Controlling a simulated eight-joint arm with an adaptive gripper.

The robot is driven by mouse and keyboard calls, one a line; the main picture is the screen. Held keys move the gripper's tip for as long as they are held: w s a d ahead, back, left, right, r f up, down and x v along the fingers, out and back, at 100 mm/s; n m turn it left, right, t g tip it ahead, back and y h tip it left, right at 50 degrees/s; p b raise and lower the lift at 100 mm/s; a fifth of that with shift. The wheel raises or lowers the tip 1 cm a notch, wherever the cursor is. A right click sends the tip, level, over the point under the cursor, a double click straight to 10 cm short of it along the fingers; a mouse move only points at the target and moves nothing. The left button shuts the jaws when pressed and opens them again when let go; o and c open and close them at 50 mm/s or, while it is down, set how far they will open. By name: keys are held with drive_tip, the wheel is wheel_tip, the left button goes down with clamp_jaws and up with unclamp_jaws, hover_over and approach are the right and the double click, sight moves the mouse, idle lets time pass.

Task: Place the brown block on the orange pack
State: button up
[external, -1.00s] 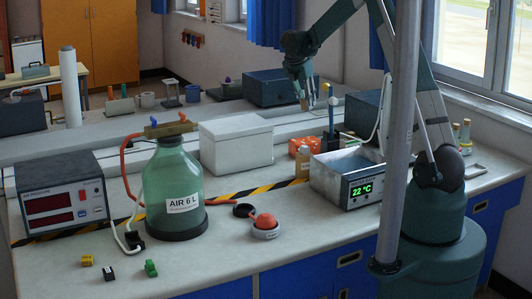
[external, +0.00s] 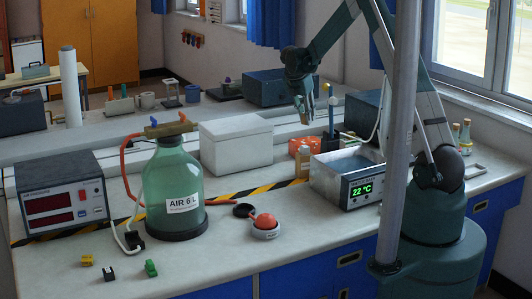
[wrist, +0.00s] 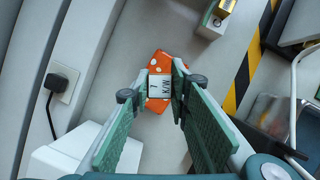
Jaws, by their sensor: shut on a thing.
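The orange pack (external: 302,143) lies on the bench to the right of the white box, and its white-dotted surface shows beneath my fingertips in the wrist view (wrist: 163,62). My gripper (external: 305,112) is above the pack, pointing down, and is shut on the brown block (external: 308,104), which is small and partly hidden by the fingers in the external view. In the wrist view my gripper (wrist: 160,92) has a pale face with dark lettering between its fingertips; I cannot tell whether this belongs to the block or the pack. The block appears apart from the pack.
A white box (external: 236,145) stands left of the pack. A pen holder (external: 331,138) stands beside the pack. Open bench lies at the front.

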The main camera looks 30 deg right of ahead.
drive_tip(key=shift+f, duration=1.6)
drive_tip(key=shift+f, duration=0.1)
drive_tip(key=shift+f, duration=1.75)
drive_tip(key=shift+f, duration=0.15)
drive_tip(key=o, duration=0.9)
drive_tip(key=shift+c, duration=0.2)
drive_tip(key=shift+o, duration=0.2)
drive_tip(key=v, duration=1.2)
